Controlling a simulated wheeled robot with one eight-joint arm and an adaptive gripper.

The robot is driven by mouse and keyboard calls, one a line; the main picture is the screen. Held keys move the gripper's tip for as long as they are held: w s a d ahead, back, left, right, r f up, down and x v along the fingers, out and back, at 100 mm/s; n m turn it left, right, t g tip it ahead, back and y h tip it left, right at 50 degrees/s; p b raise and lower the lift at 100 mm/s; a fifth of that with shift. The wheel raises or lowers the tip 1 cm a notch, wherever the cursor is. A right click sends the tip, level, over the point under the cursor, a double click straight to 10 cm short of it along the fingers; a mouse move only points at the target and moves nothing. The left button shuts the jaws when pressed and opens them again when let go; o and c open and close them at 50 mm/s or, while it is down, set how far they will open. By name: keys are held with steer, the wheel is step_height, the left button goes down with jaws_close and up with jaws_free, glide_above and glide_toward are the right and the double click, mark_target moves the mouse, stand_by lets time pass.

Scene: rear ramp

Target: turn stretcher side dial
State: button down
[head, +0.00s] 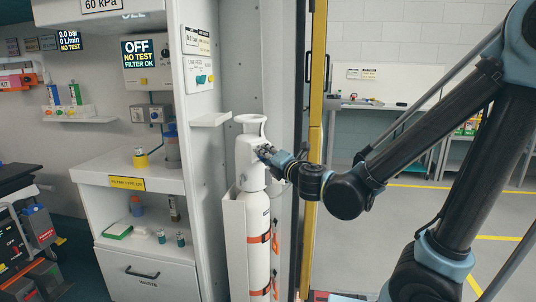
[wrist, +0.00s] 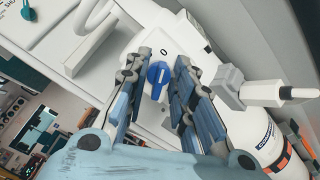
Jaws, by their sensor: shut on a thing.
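In the head view this housing (head: 245,150) is the top of a tall white cylinder (head: 258,240) with orange straps. My gripper (wrist: 161,68) has a finger on either side of the dial and is shut on it. In the head view my gripper (head: 266,153) reaches the housing from the right and hides the dial. I see no stretcher clearly.
A white cabinet (head: 140,180) with shelves and small bottles stands left of the cylinder. A grey side fitting with a white nozzle (wrist: 265,93) is close to the right finger. A yellow door edge (head: 315,120) runs behind my arm. Open floor lies at the right.

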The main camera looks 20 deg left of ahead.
stand_by(0.5)
steer(key=c, duration=1.7)
jaws_free()
steer(key=shift+v, duration=6.05)
steer(key=shift+w+d+r, duration=0.1)
